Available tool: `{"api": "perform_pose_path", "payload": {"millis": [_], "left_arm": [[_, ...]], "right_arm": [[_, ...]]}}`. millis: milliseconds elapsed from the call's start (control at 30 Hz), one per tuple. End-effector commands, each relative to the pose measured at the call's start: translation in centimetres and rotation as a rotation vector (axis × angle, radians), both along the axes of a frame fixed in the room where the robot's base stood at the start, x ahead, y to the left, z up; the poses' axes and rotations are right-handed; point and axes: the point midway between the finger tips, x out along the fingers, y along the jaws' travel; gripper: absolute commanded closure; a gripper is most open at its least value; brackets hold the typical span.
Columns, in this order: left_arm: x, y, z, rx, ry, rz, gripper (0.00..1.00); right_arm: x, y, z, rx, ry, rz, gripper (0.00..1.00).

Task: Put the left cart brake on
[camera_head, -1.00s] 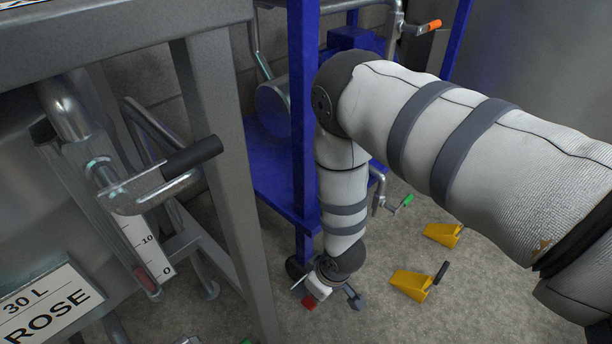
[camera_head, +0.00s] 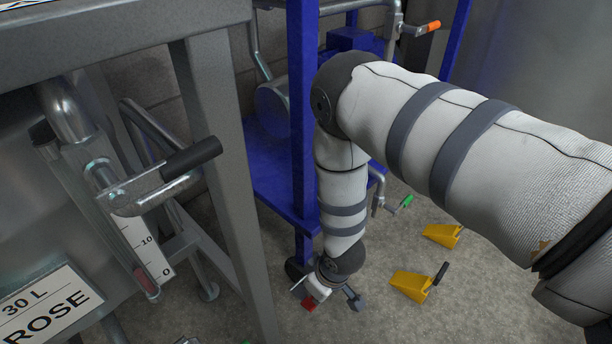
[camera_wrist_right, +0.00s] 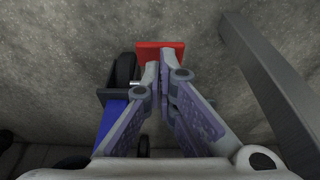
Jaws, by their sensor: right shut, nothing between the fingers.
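The blue cart (camera_head: 303,130) stands behind my right arm. A black caster wheel (camera_head: 294,270) is at its foot, with a red brake pedal (camera_head: 309,303) beside it. In the right wrist view the red pedal (camera_wrist_right: 160,52) lies flat and square just beyond the fingertips, next to the black wheel (camera_wrist_right: 124,70). My right gripper (camera_wrist_right: 159,76) is shut and empty, pointing down at the pedal. Its tips overlap the pedal's near edge; whether they touch it I cannot tell. In the head view the right gripper (camera_head: 322,291) is small and partly hidden by my wrist. My left gripper is not shown.
A grey steel stand (camera_head: 225,160) with a tank marked ROSE is close on the left. Two yellow wedges (camera_head: 441,235) (camera_head: 411,285) lie on the floor to the right. A green-handled valve (camera_head: 402,204) juts out near my forearm.

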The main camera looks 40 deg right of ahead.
Motion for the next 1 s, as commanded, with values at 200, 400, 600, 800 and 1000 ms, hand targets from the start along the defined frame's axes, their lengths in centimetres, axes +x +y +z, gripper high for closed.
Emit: {"api": "perform_pose_path", "payload": {"millis": [200,400,600,800,1000], "left_arm": [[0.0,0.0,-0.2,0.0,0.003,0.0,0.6],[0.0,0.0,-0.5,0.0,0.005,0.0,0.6],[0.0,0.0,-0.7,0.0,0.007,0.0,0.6],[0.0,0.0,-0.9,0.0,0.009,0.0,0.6],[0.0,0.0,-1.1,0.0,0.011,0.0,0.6]], "right_arm": [[0.0,0.0,-0.5,0.0,0.001,0.0,1.0],[0.0,0.0,-1.0,0.0,0.001,0.0,1.0],[0.0,0.0,-1.5,0.0,0.0,0.0,1.0],[0.0,0.0,-2.0,0.0,0.0,0.0,1.0],[0.0,0.0,-2.5,0.0,0.0,0.0,1.0]]}}
